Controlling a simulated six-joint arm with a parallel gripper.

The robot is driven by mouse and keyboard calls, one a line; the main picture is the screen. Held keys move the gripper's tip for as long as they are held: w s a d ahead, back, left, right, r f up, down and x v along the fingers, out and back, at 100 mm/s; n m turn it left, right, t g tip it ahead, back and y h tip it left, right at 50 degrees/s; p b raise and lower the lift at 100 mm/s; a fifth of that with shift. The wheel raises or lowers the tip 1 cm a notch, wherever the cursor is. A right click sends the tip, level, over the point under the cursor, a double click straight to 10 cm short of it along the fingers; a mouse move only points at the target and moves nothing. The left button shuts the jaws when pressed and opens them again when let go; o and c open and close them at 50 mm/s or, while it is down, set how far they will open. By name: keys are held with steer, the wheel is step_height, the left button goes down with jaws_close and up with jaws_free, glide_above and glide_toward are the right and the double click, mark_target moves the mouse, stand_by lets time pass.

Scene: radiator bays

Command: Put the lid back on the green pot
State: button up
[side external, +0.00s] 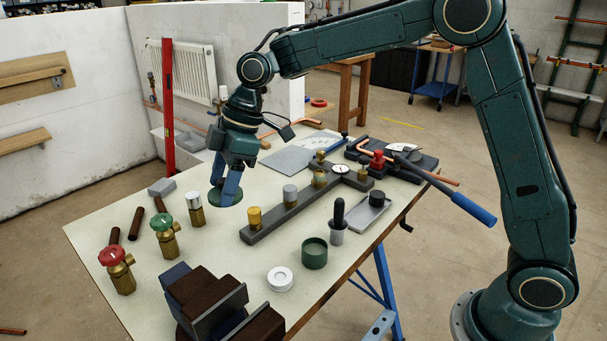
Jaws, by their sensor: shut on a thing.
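The green pot (314,256) stands upright and open-topped on the near right part of the pale table. The dark green round lid (212,199) is at the left-middle of the table, flat, under my gripper. My gripper (227,194) points down with its blue fingers shut on the lid, and they hide part of it. I cannot tell whether the lid touches the table or is just above it. The lid and the pot are well apart.
A dark bar with brass and steel fittings (290,211) lies between lid and pot. A white ring (280,278) and a black-handled tool (338,222) stand near the pot. Red-topped (117,268) and green-topped valves (164,235) stand left.

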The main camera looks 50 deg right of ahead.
stand_by(0.4)
steer(key=shift+s+d+f, duration=0.2)
steer(key=shift+d+f, duration=0.1)
steer(key=shift+d, duration=0.2)
steer(key=s+d+f+n+g, duration=0.2)
steer(key=s+d+f+n, duration=0.3)
steer(key=s+d, duration=0.5)
step_height(320, 180, down, 3)
steer(key=shift+d+r+n+y, duration=0.1)
steer(key=shift+d+n+y, duration=0.25)
steer(key=shift+d, duration=0.85)
steer(key=shift+s+f, duration=0.1)
steer(key=shift+f, duration=0.1)
steer(key=shift+f, duration=2.95)
steer(key=shift+f, duration=0.2)
